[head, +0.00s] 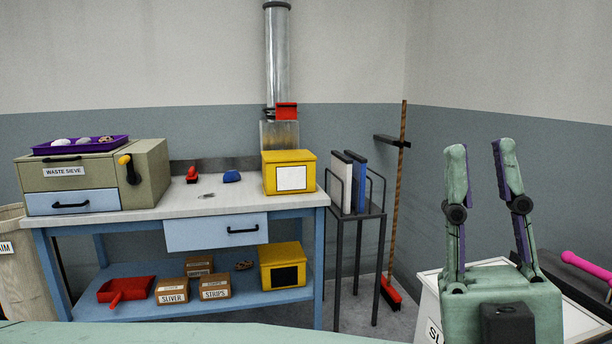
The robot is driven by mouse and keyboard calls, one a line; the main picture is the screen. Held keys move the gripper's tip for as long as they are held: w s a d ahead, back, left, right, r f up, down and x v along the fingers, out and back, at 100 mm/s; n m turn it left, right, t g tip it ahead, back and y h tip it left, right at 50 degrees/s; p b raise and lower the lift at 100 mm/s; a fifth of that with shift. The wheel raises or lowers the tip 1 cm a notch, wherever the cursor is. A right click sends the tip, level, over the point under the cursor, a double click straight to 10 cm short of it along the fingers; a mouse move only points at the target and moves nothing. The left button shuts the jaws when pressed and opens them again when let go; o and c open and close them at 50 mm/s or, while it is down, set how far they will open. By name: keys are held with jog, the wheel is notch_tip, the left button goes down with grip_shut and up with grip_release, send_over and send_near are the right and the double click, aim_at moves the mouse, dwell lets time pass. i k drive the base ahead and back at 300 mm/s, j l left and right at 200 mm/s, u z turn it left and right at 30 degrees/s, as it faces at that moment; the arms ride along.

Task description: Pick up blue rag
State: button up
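A small blue crumpled mound, which looks like the blue rag (231,177), lies on the light top of the blue workbench (185,206). It sits left of the yellow box and right of a small red item. My gripper (481,149) is in the right foreground with its two green fingers pointing up. The fingers stand apart with nothing between them. It is far to the right of the rag and nearer to me.
On the bench are a waste sieve (151,171) with a purple tray (80,146), a red item (192,175) and a yellow box (289,173). A binder rack (358,215) and a broom (398,200) stand right of it. Several boxes and a red dustpan (126,290) fill the lower shelf.

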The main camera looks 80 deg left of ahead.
aim_at(232, 175)
jog(key=u, duration=3.3)
jog(key=i+l+u, duration=0.15)
jog(key=u, duration=0.2)
jog(key=i+l+u, duration=0.2)
jog(key=u, duration=0.15)
jog(key=i+l+u, duration=0.15)
jog(key=u, duration=0.2)
jog(key=i+l+u, duration=0.15)
jog(key=l, duration=0.25)
jog(key=i+l+u, duration=0.1)
jog(key=l, duration=0.3)
jog(key=i+l+u, duration=0.15)
jog(key=l, duration=0.3)
jog(key=i+l, duration=0.15)
jog(key=l, duration=0.3)
jog(key=i+l, duration=0.1)
jog(key=l, duration=0.35)
jog(key=i+l+u, duration=0.1)
jog(key=l, duration=0.35)
jog(key=i+l, duration=0.15)
jog(key=l, duration=0.35)
jog(key=i+l, duration=0.1)
jog(key=l, duration=0.35)
jog(key=u, duration=0.05)
